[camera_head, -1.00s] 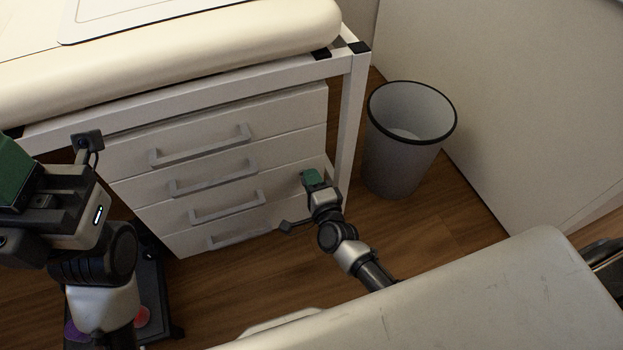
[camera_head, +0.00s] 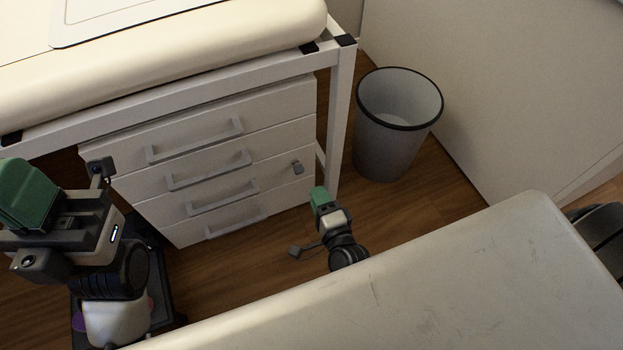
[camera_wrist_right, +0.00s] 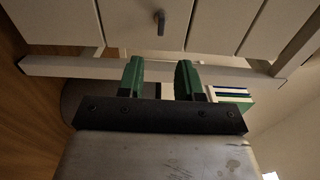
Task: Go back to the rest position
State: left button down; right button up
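My right gripper (camera_head: 319,194) is in front of the lower right of the white drawer cabinet (camera_head: 222,158), apart from it. In the right wrist view its two green fingers (camera_wrist_right: 160,78) are spread, with nothing between them. My left gripper (camera_head: 28,195) is at the left edge, in front of the table. Its green fingers are seen from the side, so their gap is hidden.
The cabinet has several grey handles and its drawers look shut. It stands under a white-framed table (camera_head: 343,110) with a cream top. A grey waste bin (camera_head: 390,140) stands to the right. Wooden floor (camera_head: 420,205) is bare between the bin and my body.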

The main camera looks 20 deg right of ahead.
jog(key=shift+s, duration=0.55)
